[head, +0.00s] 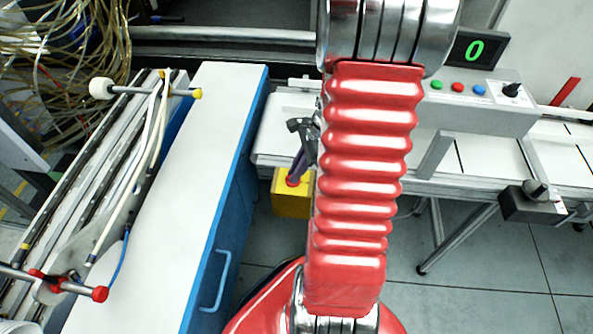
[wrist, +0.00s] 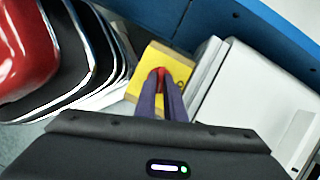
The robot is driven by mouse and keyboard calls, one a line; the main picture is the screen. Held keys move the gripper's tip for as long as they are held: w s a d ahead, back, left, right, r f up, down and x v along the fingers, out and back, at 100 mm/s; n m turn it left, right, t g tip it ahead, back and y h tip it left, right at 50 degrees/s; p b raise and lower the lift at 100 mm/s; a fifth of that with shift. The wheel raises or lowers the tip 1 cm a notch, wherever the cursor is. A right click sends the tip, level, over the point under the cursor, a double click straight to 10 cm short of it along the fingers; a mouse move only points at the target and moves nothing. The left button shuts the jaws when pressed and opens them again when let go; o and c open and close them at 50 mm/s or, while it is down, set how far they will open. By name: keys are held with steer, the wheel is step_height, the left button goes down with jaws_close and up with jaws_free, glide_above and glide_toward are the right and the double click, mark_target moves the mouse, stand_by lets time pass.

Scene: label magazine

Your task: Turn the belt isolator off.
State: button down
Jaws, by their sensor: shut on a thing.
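The belt isolator is a yellow box (head: 291,201) with a red handle on its face, low beside the near end of the conveyor. In the wrist view the yellow box (wrist: 151,59) lies just beyond my fingers, with the red handle (wrist: 161,72) between their tips. My gripper (head: 295,176) reaches down to it from above, and its purple fingers (wrist: 161,77) are shut on the red handle. The fingers hide much of the handle, so I cannot tell which way it is turned. My red arm covers part of the box's right side in the head view.
A white-topped blue cabinet (head: 205,160) stands close on the left. The white conveyor (head: 285,130) runs behind and right, carrying a grey control panel (head: 470,112) with coloured buttons, a black knob and a display reading 0. Grey floor (head: 470,260) is open in front.

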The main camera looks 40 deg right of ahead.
steer(key=n, duration=0.1)
steer(key=n+g, duration=0.1)
steer(key=n, duration=0.1)
steer(key=shift+w+d+n+g, duration=0.15)
steer(key=shift+w+n+g, duration=0.15)
steer(key=shift+n, duration=0.1)
steer(key=n+g, duration=0.1)
steer(key=n, duration=0.2)
steer(key=shift+w+n+y, duration=0.1)
steer(key=shift+n+y, duration=0.2)
steer(key=n+g, duration=0.1)
steer(key=n, duration=0.3)
steer(key=n+g, duration=0.1)
steer(key=n, duration=0.1)
steer(key=shift+w+n+g+h, duration=0.3)
steer(key=shift+n+h, duration=0.1)
steer(key=c, duration=1.8)
jaws_free()
steer(key=shift+c, duration=0.2)
steer(key=shift+r, duration=0.1)
steer(key=v, duration=1.3)
steer(key=shift+w+r, duration=0.15)
steer(key=shift+r, duration=0.1)
